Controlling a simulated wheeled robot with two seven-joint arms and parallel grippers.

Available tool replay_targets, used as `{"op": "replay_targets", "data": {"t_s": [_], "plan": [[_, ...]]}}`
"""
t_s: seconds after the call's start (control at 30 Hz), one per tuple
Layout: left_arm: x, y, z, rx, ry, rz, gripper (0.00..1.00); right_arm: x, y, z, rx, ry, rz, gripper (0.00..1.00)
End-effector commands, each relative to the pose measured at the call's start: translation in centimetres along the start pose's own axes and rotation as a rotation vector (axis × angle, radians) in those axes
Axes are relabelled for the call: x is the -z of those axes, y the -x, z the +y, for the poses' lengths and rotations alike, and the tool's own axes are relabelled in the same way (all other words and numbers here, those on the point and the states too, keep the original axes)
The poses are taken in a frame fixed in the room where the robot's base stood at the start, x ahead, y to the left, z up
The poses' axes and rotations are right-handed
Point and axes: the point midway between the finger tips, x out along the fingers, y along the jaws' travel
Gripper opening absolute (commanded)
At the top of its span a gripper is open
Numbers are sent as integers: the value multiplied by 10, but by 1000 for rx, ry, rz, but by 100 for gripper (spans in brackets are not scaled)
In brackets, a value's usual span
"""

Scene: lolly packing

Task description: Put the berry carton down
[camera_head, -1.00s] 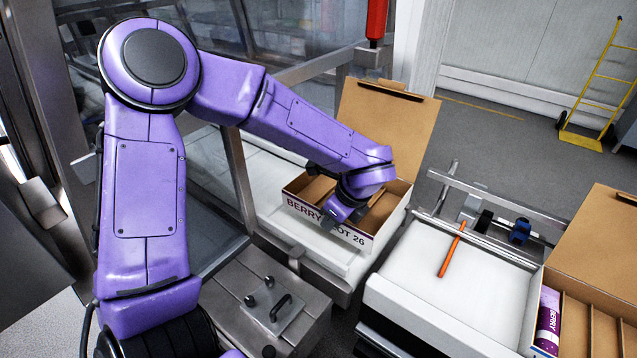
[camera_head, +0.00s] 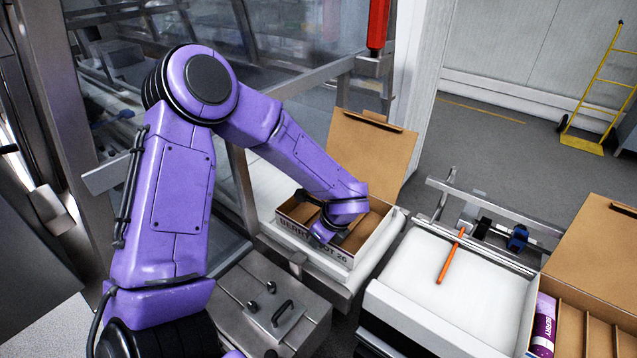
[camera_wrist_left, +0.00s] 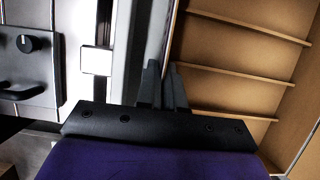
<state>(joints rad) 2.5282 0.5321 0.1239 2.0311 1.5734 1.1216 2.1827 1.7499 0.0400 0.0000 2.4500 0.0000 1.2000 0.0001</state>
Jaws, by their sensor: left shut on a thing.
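The berry carton (camera_head: 310,242) is an open brown cardboard box with a white front marked "BERRY LOT 26", inner dividers and a raised lid. It is in the middle of the head view, at the white surface beside the glass-walled machine. My left gripper (camera_head: 322,236) reaches down to its front wall. In the left wrist view the two dark fingers of my left gripper (camera_wrist_left: 164,88) close on the wall, with the carton's divided inside (camera_wrist_left: 235,65) to the right. No contents show in the visible compartments. I cannot tell whether its bottom touches the surface. My right gripper is out of view.
A white tray (camera_head: 420,275) with an orange stick (camera_head: 451,257) stands right of the carton. A second open carton (camera_head: 592,250) holding a purple berry pack (camera_head: 543,325) is at the far right. A steel box with a handle (camera_head: 270,310) is in front.

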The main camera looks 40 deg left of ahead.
Motion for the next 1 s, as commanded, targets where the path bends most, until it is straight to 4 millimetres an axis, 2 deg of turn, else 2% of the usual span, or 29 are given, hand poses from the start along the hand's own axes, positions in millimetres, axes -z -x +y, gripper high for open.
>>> {"op": "replay_targets", "data": {"t_s": [0.07, 0.17, 0.2, 0.43, 0.53, 0.57, 0.67, 0.9, 1.0], "plan": [[2, -4, 0, 0, 0, 1, 0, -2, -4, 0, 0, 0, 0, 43], [1, -2, 0, 0, 0, 1, 30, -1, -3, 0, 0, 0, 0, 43], [1, -2, 0, 0, 0, 1, 32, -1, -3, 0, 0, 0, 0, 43], [1, -2, 0, 0, 0, 0, 32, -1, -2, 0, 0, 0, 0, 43], [-2, 5, 0, 1, 0, 0, 32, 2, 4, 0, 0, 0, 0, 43], [0, 6, -1, 3, 1, 1, 32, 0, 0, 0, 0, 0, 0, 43], [0, 26, -1, 6, 2, 2, 32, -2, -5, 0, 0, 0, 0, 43], [0, 88, -1, 5, 2, 0, 32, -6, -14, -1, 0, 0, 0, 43], [0, 106, -1, 4, 1, -1, 32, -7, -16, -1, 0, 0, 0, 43]]}}
